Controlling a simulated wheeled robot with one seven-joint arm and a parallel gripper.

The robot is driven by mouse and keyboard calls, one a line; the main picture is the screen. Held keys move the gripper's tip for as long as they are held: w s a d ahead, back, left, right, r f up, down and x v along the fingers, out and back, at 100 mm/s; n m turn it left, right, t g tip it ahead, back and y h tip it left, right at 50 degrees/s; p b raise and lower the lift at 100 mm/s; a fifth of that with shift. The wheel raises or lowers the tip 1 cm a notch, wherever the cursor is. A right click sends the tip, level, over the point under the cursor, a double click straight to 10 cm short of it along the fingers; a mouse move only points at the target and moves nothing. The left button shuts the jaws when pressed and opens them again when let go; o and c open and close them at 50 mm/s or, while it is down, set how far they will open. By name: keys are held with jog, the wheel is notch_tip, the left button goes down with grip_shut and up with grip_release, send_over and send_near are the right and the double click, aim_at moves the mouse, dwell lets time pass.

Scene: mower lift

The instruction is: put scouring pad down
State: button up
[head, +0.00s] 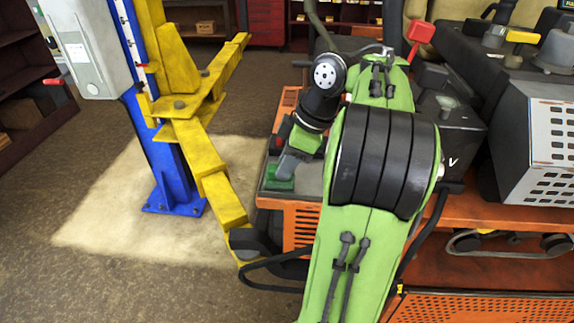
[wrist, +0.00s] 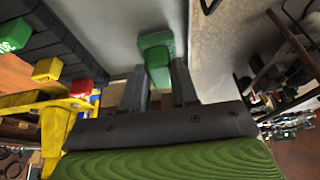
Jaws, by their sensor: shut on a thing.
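The scouring pad is a small green block (head: 280,184), low over a grey flat top (head: 313,178) at the left end of an orange bench. My gripper (head: 284,170) points down at it from above. In the wrist view my gripper (wrist: 161,78) is shut on the pad (wrist: 157,52), which sits between the two grey fingertips. The pad's far end sticks out past the fingers against the grey surface. I cannot tell if it touches the surface. My green arm hides part of the bench.
A blue lift post (head: 172,150) with yellow arms (head: 205,155) stands left of the bench. A black box (head: 455,130) and a grey perforated case (head: 540,130) crowd the bench's right side. Open floor (head: 100,215) lies at the left.

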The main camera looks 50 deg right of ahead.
jog(key=shift+f, duration=0.2)
jog(key=o, duration=0.9)
jog(key=p+v, duration=1.1)
jog(key=v, duration=0.2)
send_over(281, 185)
jog(key=w+a+r+m, duration=0.1)
jog(key=w+a+m, duration=0.15)
jog(key=a, duration=0.85)
jog(key=s+a+f+m+t+h, duration=0.1)
jog(key=s+a+f+m+h, duration=0.15)
jog(key=s+a, duration=0.45)
jog(key=s+f+m, duration=0.1)
jog(key=s+f, duration=0.1)
jog(key=s, duration=0.1)
jog(key=s+f+m+t, duration=0.1)
jog(key=s, duration=0.1)
jog(key=shift+a+m, duration=0.3)
